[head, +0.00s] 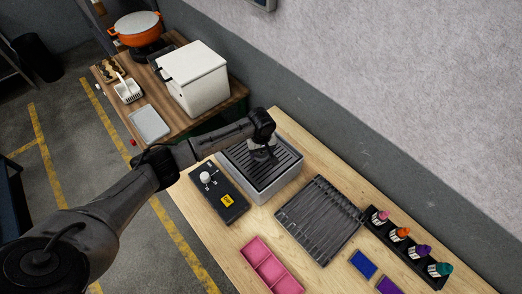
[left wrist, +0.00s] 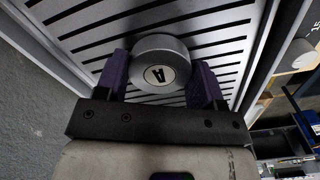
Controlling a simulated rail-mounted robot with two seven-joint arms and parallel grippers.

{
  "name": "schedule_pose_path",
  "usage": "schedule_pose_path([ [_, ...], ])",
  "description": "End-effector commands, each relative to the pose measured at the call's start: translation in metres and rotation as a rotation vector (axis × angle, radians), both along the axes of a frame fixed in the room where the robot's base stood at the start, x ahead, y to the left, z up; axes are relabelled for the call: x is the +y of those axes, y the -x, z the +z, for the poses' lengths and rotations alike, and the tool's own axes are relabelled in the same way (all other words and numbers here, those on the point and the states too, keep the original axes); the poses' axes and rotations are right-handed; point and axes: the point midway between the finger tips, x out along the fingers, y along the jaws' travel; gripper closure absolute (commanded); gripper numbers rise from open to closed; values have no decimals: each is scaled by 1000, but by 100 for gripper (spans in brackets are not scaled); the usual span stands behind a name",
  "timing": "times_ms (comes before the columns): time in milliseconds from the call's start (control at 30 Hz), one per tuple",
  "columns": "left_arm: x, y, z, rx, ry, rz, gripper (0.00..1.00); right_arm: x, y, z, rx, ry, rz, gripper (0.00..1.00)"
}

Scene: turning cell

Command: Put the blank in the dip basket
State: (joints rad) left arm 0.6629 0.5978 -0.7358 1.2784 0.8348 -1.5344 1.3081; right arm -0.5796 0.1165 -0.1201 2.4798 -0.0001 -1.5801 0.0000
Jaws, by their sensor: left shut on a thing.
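The blank, a grey metal cylinder (left wrist: 165,50) with an "A" on its pale round end mark, sits between the purple finger pads of my left gripper (left wrist: 158,72) in the left wrist view. The gripper is shut on it. In the head view my left gripper (head: 262,153) points down over a grey box with a slatted top (head: 285,178); the blank is hard to make out there. I cannot tell whether the blank touches the slats. A small white basket with a handle (head: 128,91), perhaps the dip basket, stands on the far wooden table. My right gripper is not in view.
The far table (head: 150,72) also holds a white lidded box (head: 195,80), an orange pot (head: 138,29) and a grey tray (head: 150,123). On the near bench are a black control box (head: 219,193), a ribbed rack (head: 319,218), a pink tray (head: 271,268) and several coloured-top bottles (head: 401,235).

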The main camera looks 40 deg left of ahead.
Motion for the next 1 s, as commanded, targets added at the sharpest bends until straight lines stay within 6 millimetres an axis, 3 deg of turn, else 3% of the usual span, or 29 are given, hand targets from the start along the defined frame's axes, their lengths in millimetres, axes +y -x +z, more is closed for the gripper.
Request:
schedule_pose_path([
  [67,0,0,-2,1,1,1,65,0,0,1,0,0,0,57],
  [100,0,0,-3,1,1,1,37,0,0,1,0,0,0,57],
  [367,0,0,-3,0,0,0,12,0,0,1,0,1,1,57],
  [667,0,0,1,-1,-1,-1,12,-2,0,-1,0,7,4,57],
  [1000,0,-1,54,-4,0,-1,12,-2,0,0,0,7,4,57],
])
